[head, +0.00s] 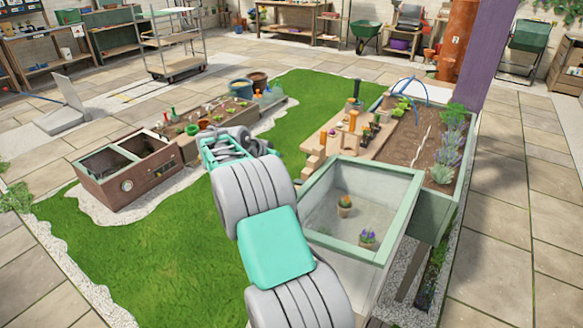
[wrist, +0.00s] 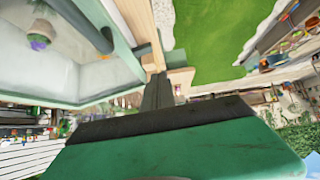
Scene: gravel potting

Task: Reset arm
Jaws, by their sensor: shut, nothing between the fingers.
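My gripper (wrist: 158,92) shows in the wrist view as dark fingers close together, in front of the green gripper body. It is shut and nothing shows between the fingers. In the head view my grey and turquoise arm reaches up from the bottom edge over the lawn. Its far end is near the middle of the picture, and I cannot make out the fingertips there. In the wrist view, pale wooden parts (wrist: 141,22) show beyond the fingertips; I cannot tell the distance to them.
A green-framed glass box (head: 395,249) holding two potted flowers (head: 345,206) stands right of my arm. A raised bed (head: 425,150) and a wooden stepped stand (head: 372,143) lie behind it. A brown cold frame (head: 150,185) stands left. The lawn (head: 160,265) left of my arm is clear.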

